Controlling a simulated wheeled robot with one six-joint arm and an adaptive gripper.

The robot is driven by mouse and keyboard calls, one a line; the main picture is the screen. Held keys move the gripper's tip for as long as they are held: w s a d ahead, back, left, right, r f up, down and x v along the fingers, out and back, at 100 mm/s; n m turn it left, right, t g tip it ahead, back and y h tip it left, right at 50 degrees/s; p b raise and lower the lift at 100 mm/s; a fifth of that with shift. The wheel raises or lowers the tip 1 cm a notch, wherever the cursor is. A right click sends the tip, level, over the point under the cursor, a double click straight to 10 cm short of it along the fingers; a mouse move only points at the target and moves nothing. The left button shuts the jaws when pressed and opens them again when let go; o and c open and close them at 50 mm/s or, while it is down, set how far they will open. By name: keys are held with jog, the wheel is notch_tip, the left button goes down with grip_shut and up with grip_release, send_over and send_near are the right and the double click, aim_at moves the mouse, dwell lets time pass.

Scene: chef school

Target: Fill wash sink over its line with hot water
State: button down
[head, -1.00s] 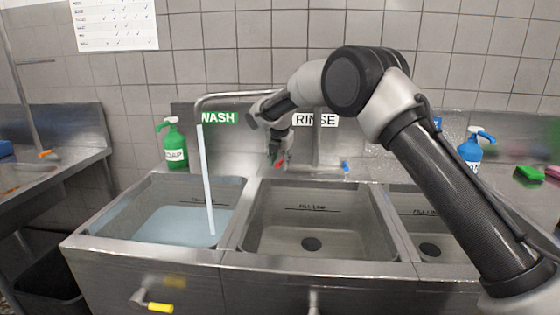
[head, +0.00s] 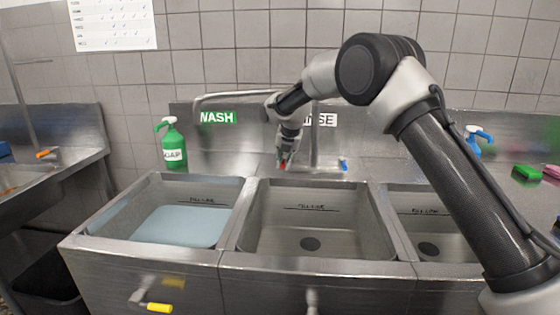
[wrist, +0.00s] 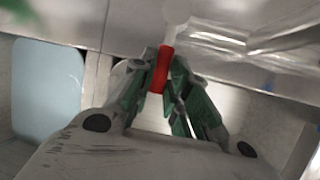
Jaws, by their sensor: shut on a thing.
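The wash sink (head: 108,213) is the left basin under the green WASH sign (head: 217,118). Pale blue water (head: 178,227) lies in it, its surface below the black fill line (head: 203,201). The metal spout (head: 235,95) reaches over the wash sink and no stream falls from it. My gripper (head: 285,161) is at the back ledge behind the middle basin, shut on the red tap handle (wrist: 162,68). In the wrist view green fingers (wrist: 158,95) sit on both sides of the handle. The blue tap handle (head: 343,164) is to the right.
The empty rinse basin (head: 275,238) and another basin (head: 440,235) stand to the right. A green soap bottle (head: 172,145) is at the back left. A yellow-handled drain lever (head: 158,307) juts from the wash sink's front.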

jog(key=shift+d+n, duration=0.15)
jog(key=shift+n, duration=0.15)
jog(key=c, duration=1.4)
grip_release()
jog(key=v, duration=1.2)
jog(key=shift+d, duration=0.2)
